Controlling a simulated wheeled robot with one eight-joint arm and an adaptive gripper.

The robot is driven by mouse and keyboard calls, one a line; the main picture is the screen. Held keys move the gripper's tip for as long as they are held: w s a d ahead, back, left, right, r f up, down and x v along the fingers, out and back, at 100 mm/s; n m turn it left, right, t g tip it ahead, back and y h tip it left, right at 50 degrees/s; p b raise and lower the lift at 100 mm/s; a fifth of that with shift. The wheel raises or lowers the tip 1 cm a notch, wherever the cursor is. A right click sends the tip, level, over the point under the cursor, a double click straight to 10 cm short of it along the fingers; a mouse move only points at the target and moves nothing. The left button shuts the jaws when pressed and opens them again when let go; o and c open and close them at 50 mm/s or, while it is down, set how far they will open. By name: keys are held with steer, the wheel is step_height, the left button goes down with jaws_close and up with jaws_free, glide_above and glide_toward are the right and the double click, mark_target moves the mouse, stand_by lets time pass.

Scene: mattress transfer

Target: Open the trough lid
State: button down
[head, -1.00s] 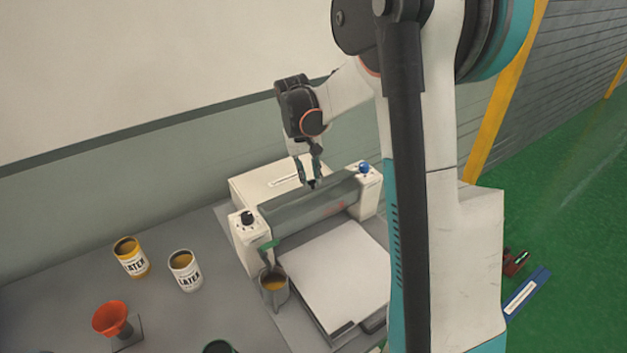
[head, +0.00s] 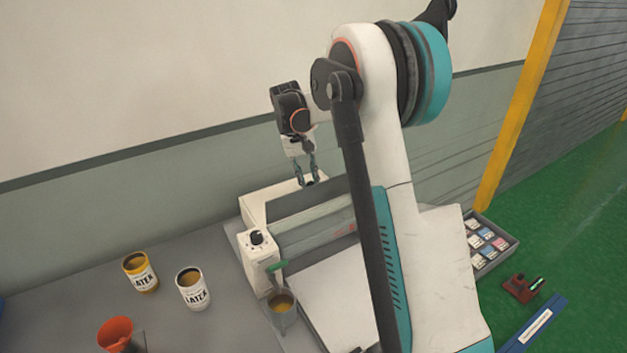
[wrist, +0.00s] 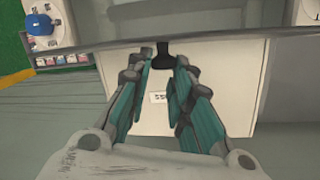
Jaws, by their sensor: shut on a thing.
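My gripper (head: 309,183) is at the lid's upper edge, pointing down. In the wrist view my gripper (wrist: 165,62) has its fingertips on either side of a small black handle (wrist: 164,50) at the edge of the grey lid (wrist: 225,22). It is shut on this handle. My arm hides the lid's right end in the head view.
Two latex cans (head: 140,274) (head: 193,290) and an orange funnel (head: 117,332) stand on the grey table to the left. A cup (head: 281,304) of amber liquid stands at the machine's front left. A tray of packets (head: 480,258) lies at the right. The wall is close behind.

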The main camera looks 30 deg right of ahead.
steer(key=shift+w+a+f+g, duration=0.25)
steer(key=shift+w+a+g, duration=0.25)
steer(key=shift+g, duration=0.2)
steer(key=c, duration=1.5)
jaws_free()
steer(key=shift+o, duration=0.4)
steer(key=shift+a+r, duration=0.1)
steer(key=shift+a, duration=0.15)
steer(key=shift+d, duration=0.2)
steer(key=shift+r, duration=0.1)
steer(key=v, duration=1.2)
